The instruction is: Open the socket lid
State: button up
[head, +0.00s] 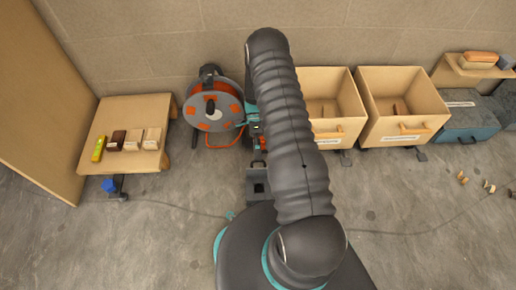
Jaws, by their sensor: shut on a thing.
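A cable reel (209,118) with a grey disc face, orange socket lids and a dark central hub stands upright on the floor by the back wall, left of my arm. My gripper (241,123) is only partly in view at the reel's right edge, with most of the wrist hidden behind my arm. It is shut, apparently on an orange socket lid (229,124) on the right side of the reel face. The fingertips are too small to see clearly. I cannot tell how far this lid is raised.
A low wooden table (122,162) with several blocks stands left of the reel. Two open wooden drawers, the nearer (340,138) and the farther (412,126), stand to the right. A blue-grey case (468,124) is at far right. A cable and small scraps lie on the floor.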

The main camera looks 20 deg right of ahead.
jog(key=shift+w+d+f, duration=0.1)
jog(key=shift+d, duration=0.05)
jog(key=shift+c, duration=0.5)
notch_tip(320, 180, up, 10)
jog(key=shift+r, duration=0.25)
dwell(0.3)
jog(key=shift+w, duration=0.1)
